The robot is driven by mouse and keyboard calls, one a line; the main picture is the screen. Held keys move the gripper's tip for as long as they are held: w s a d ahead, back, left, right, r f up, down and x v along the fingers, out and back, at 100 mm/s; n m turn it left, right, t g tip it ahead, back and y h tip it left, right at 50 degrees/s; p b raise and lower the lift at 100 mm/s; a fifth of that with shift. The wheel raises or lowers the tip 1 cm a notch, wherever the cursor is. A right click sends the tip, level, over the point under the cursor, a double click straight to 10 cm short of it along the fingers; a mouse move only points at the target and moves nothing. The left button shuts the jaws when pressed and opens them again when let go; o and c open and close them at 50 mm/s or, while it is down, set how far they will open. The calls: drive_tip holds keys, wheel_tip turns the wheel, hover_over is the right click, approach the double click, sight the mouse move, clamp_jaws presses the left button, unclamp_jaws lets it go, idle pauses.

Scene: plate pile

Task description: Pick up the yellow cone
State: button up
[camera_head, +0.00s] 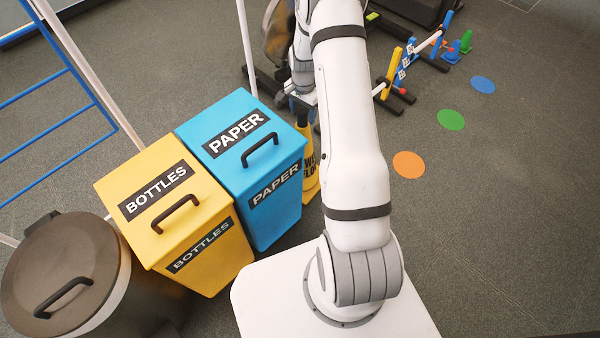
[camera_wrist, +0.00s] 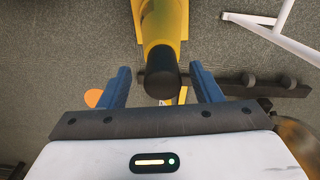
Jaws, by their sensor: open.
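The yellow cone (camera_head: 310,182) stands on the floor beside the blue bin, partly hidden by that bin and my arm. Dark lettering shows on its side. In the wrist view the yellow cone (camera_wrist: 164,22) comes down from the top edge, with its dark tip pointing toward me. My gripper (camera_wrist: 160,70) is open, its two blue fingers on either side of the dark tip, with gaps between. In the head view my gripper is small and largely hidden near the cone's top.
A blue PAPER bin (camera_head: 275,215) and a yellow BOTTLES bin (camera_head: 215,262) stand left of my arm, near a dark lidded bin (camera_head: 75,262). A hurdle (camera_head: 390,75) stands beyond. Flat orange (camera_head: 409,165), green (camera_head: 451,120) and blue discs (camera_head: 482,84) lie on open floor at right.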

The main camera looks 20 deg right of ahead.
wheel_tip(320, 180, down, 2)
drive_tip(key=shift+f, duration=0.2)
drive_tip(key=shift+r, duration=0.1)
drive_tip(key=shift+c, duration=0.5)
clamp_jaws()
idle(0.7)
